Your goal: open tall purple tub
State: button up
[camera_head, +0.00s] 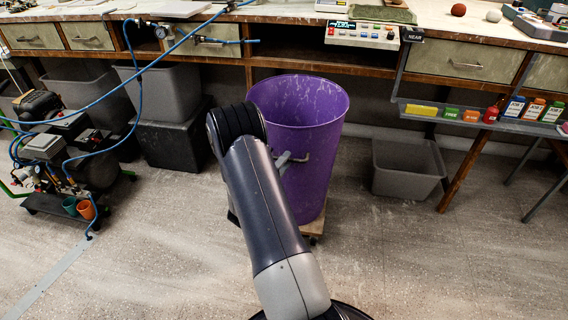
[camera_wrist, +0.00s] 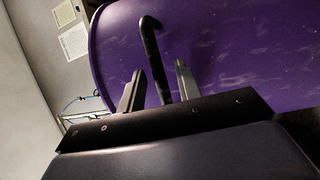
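The tall purple tub (camera_head: 321,172) stands upright on a low wooden base (camera_head: 314,230) in front of the workbench. I look down into its top in the head view and see no lid there. In the wrist view the tub's purple wall (camera_wrist: 245,55) fills the right side. A dark hooked bar (camera_wrist: 150,45), seemingly a handle, stands against it. My gripper (camera_wrist: 159,68) is open, with one finger on each side of the bar and gaps showing. In the head view my arm hides part of the tub's left side and most of my gripper.
A workbench (camera_head: 300,62) with drawers runs behind the tub. Grey bins stand left (camera_head: 172,95) and right (camera_head: 408,168). A shelf (camera_head: 470,121) holds several small colored containers. A compressor (camera_head: 50,150) with blue hoses is at left. The front right floor is clear.

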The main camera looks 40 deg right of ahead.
jog(key=p+v, duration=0.1)
jog(key=v, duration=1)
jog(key=shift+p, duration=0.4)
jog(key=shift+d, duration=0.1)
jog(key=shift+w+b+x, duration=0.2)
jog(key=shift+b+x, duration=0.7)
jog(key=shift+x, duration=5.05)
jog(key=shift+f, duration=0.1)
